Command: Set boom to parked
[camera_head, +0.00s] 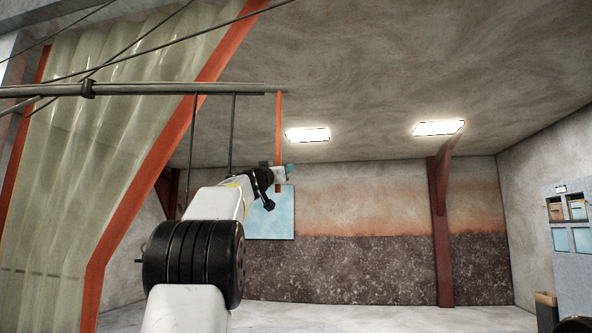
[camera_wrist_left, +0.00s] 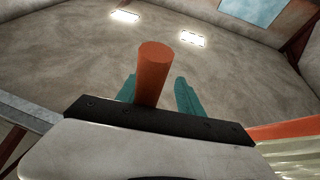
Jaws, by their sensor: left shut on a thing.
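The boom (camera_head: 180,89) is a grey horizontal pole that comes in from the left edge in the head view and ends near the picture's middle. An orange rod (camera_head: 279,125) hangs down from its tip. My left gripper (camera_head: 284,173) is at the rod's lower part, with my arm reaching up from below. In the left wrist view the orange rod (camera_wrist_left: 153,72) stands between the teal fingers of my left gripper (camera_wrist_left: 160,95), which is shut on it. The rod's lower end is partly hidden by the gripper in the head view. My right gripper is not in view.
A translucent ribbed panel (camera_head: 75,160) with orange edges stands at the left. Two thin dark lines (camera_head: 232,130) hang from the boom, and cables slope above it. A red-brown post (camera_head: 441,230) stands by the back wall. A blue-grey cabinet (camera_head: 572,245) is at right.

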